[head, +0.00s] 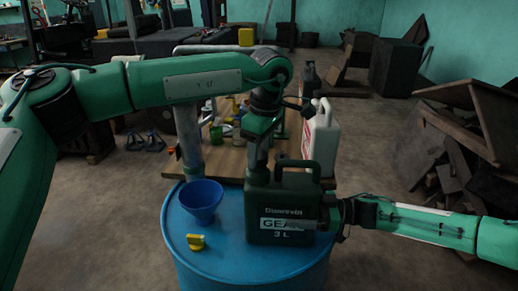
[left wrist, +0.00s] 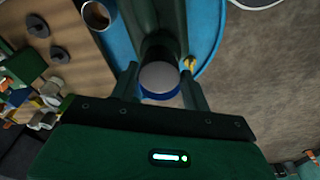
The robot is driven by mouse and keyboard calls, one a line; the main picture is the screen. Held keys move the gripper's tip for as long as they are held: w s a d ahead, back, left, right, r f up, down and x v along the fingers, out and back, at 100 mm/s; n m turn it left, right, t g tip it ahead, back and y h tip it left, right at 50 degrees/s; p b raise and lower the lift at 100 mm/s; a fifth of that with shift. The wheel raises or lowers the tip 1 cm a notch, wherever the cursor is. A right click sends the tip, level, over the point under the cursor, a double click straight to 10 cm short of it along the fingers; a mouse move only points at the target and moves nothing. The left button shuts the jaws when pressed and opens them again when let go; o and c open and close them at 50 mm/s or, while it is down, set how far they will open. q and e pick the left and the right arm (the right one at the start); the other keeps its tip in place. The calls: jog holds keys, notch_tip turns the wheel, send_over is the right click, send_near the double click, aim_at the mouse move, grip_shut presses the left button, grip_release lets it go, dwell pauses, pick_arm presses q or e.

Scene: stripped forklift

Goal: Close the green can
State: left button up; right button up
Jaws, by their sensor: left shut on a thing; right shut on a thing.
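The green can (head: 283,215) stands upright on the blue barrel (head: 225,265), its handle at the upper right. My left gripper (head: 257,165) comes down from above onto the can's top left, where the can's neck is hidden. In the left wrist view my left gripper (left wrist: 160,85) is shut on a round grey-topped cap (left wrist: 160,77) with a blue edge. Whether the cap sits on the neck or just above it I cannot tell. My right gripper (head: 328,213) is shut on the can's right side.
A blue funnel (head: 201,200) and a small yellow piece (head: 196,241) lie on the barrel left of the can. Behind is a wooden table (head: 228,160) with a white jug (head: 322,138) and clutter. A grey post (head: 188,140) rises behind the funnel.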

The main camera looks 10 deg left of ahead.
pick_arm(q)
jog(key=shift+f, duration=0.35)
pick_arm(e)
jog(key=c, duration=0.5)
pick_arm(q)
jog(key=m, duration=0.5)
jog(key=shift+s+a+m, duration=0.1)
jog(key=shift+m, duration=0.2)
jog(key=m+h, duration=0.1)
jog(key=m, duration=0.5)
jog(key=shift+a+f+t, duration=0.1)
jog(key=shift+t, duration=0.3)
jog(key=m, duration=0.6)
jog(key=shift+a+h, duration=0.1)
jog(key=shift+h, duration=0.3)
jog(key=m, duration=0.6)
jog(key=shift+g, duration=0.3)
pick_arm(e)
jog(key=shift+r, duration=0.1)
pick_arm(q)
jog(key=o, duration=0.9)
jog(key=shift+o, duration=0.2)
